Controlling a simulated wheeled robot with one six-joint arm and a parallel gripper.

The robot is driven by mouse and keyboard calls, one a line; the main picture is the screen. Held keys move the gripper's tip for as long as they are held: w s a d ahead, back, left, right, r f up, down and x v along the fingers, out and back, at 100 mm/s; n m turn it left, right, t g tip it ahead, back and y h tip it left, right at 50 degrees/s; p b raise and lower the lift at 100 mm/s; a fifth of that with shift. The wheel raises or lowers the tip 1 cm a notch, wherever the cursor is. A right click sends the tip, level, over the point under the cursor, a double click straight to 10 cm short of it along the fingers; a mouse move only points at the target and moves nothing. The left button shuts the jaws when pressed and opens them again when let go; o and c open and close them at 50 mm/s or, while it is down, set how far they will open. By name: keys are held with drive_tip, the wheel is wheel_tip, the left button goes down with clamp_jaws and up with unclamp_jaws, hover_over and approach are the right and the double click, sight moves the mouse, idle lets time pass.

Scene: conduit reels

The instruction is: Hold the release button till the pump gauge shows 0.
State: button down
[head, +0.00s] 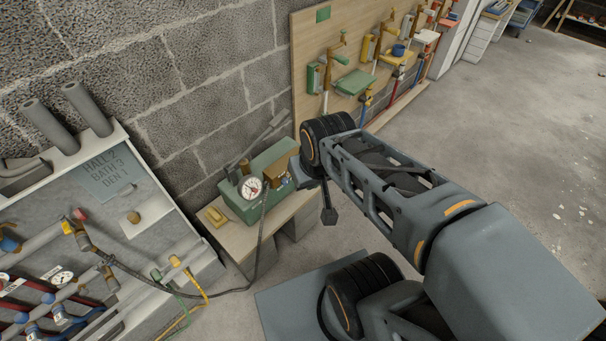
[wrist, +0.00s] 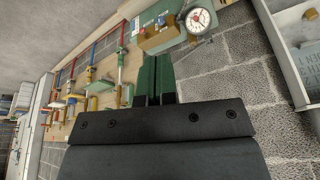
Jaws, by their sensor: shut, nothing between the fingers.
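The pump is a green box (head: 252,205) on a small wooden-topped bench against the block wall, with a brass-coloured block at its right end. The brass block also shows in the wrist view (wrist: 160,38). The round white pump gauge (head: 250,188) faces me; in the wrist view the gauge (wrist: 198,20) is near the top edge, its reading too small to tell.
A dark hose (head: 262,235) runs from the pump down to a pipe rack (head: 150,220) at left. A yellow block (head: 215,217) lies on the bench. A wooden tool board (head: 335,50) stands behind my arm. Open concrete floor is at right.

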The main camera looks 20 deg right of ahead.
drive_tip(key=w+f+m+y+b, duration=0.3)
drive_tip(key=f+m+y+b, duration=0.15)
drive_tip(key=f, duration=0.25)
drive_tip(key=w+f+m+g+y+b, duration=0.1)
drive_tip(key=w+f+m+y+b, duration=0.3)
drive_tip(key=f, duration=0.3)
drive_tip(key=w+f+m+y+b, duration=0.3)
drive_tip(key=f+m+b, duration=0.2)
drive_tip(key=f+m, duration=0.15)
drive_tip(key=w+d+f+m+t+h+b, duration=0.2)
drive_tip(key=w+d+f+m+t+b, duration=0.1)
drive_tip(key=d+f+m+t, duration=0.4)
drive_tip(key=w+d+f+m+t+h+b, duration=0.2)
drive_tip(key=w+d+f+m+t+b, duration=0.2)
drive_tip(key=d+f+m, duration=0.5)
wheel_tip(320, 180, down, 2)
drive_tip(key=d+t, duration=0.2)
drive_tip(key=shift+w+d+t, duration=0.15)
drive_tip(key=shift+w+t, duration=0.05)
drive_tip(key=shift+t, duration=0.2)
drive_tip(key=shift+f, duration=0.1)
drive_tip(key=b+x, duration=0.2)
drive_tip(key=x, duration=1.2)
drive_tip(key=shift+w, duration=0.1)
